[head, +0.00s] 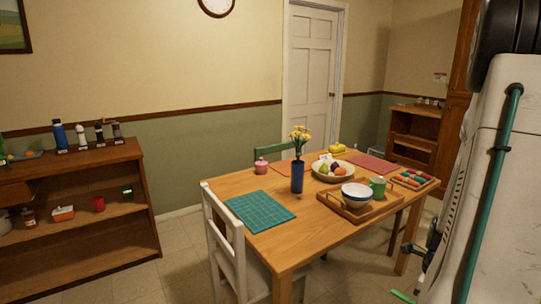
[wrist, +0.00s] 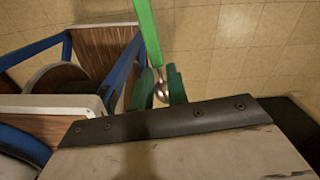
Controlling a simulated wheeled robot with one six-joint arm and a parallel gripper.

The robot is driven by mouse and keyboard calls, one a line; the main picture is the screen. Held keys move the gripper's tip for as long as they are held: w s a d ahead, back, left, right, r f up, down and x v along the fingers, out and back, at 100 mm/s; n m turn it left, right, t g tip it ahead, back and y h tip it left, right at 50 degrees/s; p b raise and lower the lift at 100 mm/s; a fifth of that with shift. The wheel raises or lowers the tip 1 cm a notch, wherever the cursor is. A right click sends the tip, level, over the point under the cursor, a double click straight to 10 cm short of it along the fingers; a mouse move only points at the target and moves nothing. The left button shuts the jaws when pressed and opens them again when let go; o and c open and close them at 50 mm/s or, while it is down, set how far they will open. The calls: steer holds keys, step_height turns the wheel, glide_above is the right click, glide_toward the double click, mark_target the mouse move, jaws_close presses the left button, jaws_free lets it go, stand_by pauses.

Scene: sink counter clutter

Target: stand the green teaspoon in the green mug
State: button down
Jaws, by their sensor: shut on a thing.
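The green mug (head: 377,187) stands upright on the wooden tray (head: 335,207) on the table, just right of a blue and white bowl. In the wrist view, my gripper (wrist: 160,88) is shut on the green teaspoon (wrist: 148,35). The silver metal end shows between the green fingertips and the green handle reaches up past them. In the head view, a green strip that looks like the handle (head: 402,296) shows low at the right, over the floor. My gripper is well away from the mug, below table height and to its right. The mug's inside is mostly hidden.
The blue and white bowl (head: 356,195) crowds the mug. A fruit bowl (head: 333,172), a blue vase (head: 297,178) and a box of coloured pieces (head: 414,180) stand nearby. A white chair (head: 222,240) is at the table's left. Blue bars (wrist: 122,75) are close left of my gripper.

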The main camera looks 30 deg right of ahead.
steer(key=w+d+r+n, duration=0.2)
steer(key=w+r+n, duration=0.1)
steer(key=w+n, duration=1.2)
steer(key=w+a+n, duration=0.4)
steer(key=w+n, duration=0.1)
steer(key=w, duration=0.2)
steer(key=w+a+n, duration=0.5)
steer(key=w+n, duration=0.1)
steer(key=w, duration=0.1)
steer(key=w+a+n, duration=0.3)
steer(key=w+a, duration=0.3)
steer(key=a, duration=0.5)
steer(key=w+a+n, duration=0.4)
steer(key=w+a, duration=0.2)
steer(key=a, duration=0.5)
steer(key=s+a+f, duration=0.3)
steer(key=s+f, duration=0.2)
steer(key=f, duration=0.2)
steer(key=shift+a+n, duration=0.3)
steer(key=shift+a, duration=0.05)
